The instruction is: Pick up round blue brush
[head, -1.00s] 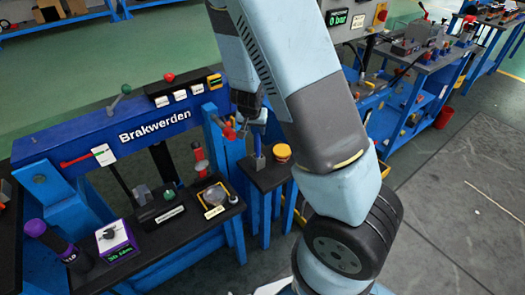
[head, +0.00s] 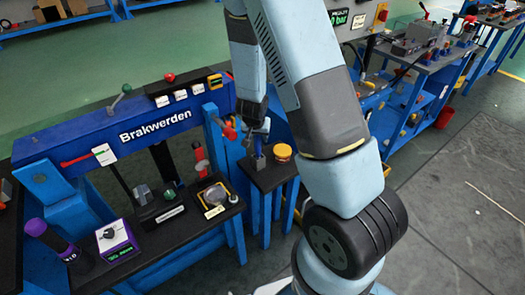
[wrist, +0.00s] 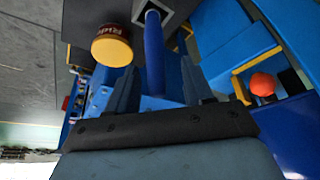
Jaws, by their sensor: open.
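The round blue brush (wrist: 154,55) shows in the wrist view as a blue rod, its far end at a grey square holder (wrist: 172,10). In the head view the blue brush (head: 258,146) stands upright in its holder on a small dark-topped stand (head: 270,178). My gripper (wrist: 160,85) is open, with one dark finger on each side of the rod in the wrist view. I cannot tell whether either finger touches it. In the head view my gripper (head: 250,132) is at the brush's upper end and partly hides it.
A yellow-topped tin (head: 282,152) stands close right of the brush; the tin also shows in the wrist view (wrist: 112,48). A red-handled lever (head: 230,132) is just left of my gripper. The blue Brakwerden bench (head: 125,130) fills the left.

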